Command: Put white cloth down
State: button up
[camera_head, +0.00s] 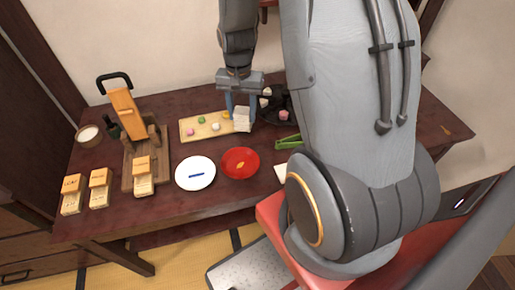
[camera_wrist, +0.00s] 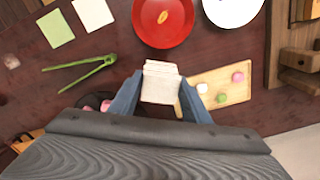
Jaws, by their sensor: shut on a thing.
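The white cloth (camera_head: 242,119) is a small folded block. My gripper (camera_head: 241,108) points down and is shut on it, one blue finger on each side. In the wrist view the cloth (camera_wrist: 160,82) sits between the fingertips of my gripper (camera_wrist: 160,92). It is over or by the right end of the wooden board (camera_head: 203,133), between it and a dark plate (camera_head: 272,115). Whether the cloth touches anything below cannot be told.
A red plate (camera_head: 240,163) and a white plate (camera_head: 196,172) lie nearer the front. Green tongs (camera_wrist: 85,70) and two flat squares, green (camera_wrist: 55,28) and white (camera_wrist: 93,12), lie beside. Small sweets sit on the board. Wooden blocks stand left. Dark tabletop shows bare between them.

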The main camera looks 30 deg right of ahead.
jog(key=shift+s+d+f+m+p, duration=0.2)
jog(key=shift+s+d+f+m, duration=0.35)
jog(key=shift+f, duration=1)
jog(key=shift+s+d+f+m+p, duration=0.25)
jog(key=shift+d+f+m, duration=0.4)
jog(key=shift+f, duration=0.85)
jog(key=shift+s+d+f+m+p, duration=0.1)
jog(key=shift+s+d+f+m, duration=0.5)
jog(key=shift+f, duration=0.95)
jog(key=shift+w+a, duration=0.1)
jog(key=shift+f, duration=0.2)
jog(key=o, duration=1.1)
jog(key=shift+r, duration=0.1)
